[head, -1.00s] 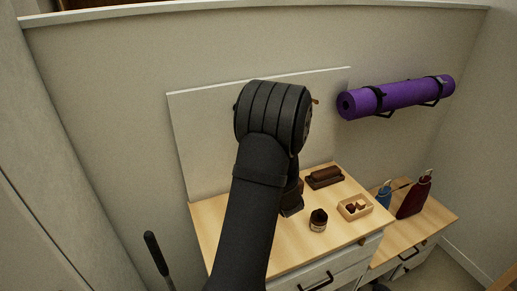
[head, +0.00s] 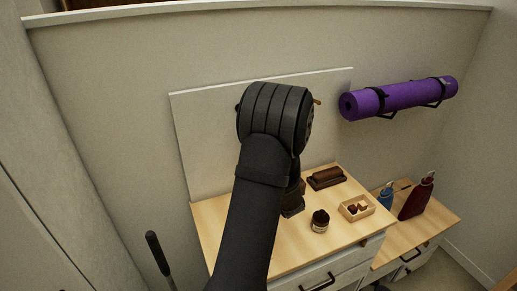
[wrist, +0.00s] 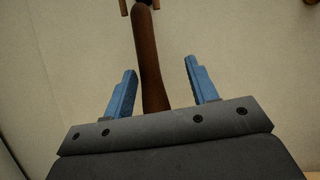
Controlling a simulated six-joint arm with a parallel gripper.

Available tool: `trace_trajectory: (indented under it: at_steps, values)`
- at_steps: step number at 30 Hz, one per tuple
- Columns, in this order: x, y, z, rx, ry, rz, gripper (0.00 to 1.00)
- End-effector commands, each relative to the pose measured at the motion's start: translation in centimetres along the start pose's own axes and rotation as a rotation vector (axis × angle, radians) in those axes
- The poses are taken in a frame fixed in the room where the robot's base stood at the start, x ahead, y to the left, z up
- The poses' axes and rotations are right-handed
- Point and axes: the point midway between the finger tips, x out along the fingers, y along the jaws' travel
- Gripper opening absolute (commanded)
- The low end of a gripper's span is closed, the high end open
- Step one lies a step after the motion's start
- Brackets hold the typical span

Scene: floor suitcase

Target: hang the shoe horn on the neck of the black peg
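The shoe horn (wrist: 150,65) is a long brown piece in the wrist view. It runs from the top edge down between my gripper's two blue fingers. My gripper (wrist: 162,82) is open, with a clear gap between the shoe horn and the right finger and a narrower one at the left finger. The shoe horn's lower end is hidden behind the gripper body. At its top, a dark bit and two short brown stubs are cut off by the frame, so I cannot tell what it hangs on. In the head view my arm hides the gripper and most of the pegs; a small dark tip (head: 238,107) shows left of it.
A white board (head: 205,140) stands against the wall behind a wooden cabinet top (head: 290,250). On it are a dark jar (head: 320,221), a small tray (head: 370,212) and a brown brush (head: 327,178). A purple rolled mat (head: 400,97) hangs at right. Bottles (head: 416,200) stand lower right.

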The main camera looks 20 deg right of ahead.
Motion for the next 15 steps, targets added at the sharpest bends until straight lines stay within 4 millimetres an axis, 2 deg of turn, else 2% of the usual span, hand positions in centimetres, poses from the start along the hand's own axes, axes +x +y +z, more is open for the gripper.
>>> trace_trajectory:
  at_steps: [8,11,15]
  values:
    - [-0.3,0.0,0.0,0.000,0.001,0.000,0.53]
    - [-1.4,0.0,-0.1,0.001,0.004,-0.001,0.53]
    - [-4.2,-0.1,-0.1,0.001,0.004,-0.005,0.53]
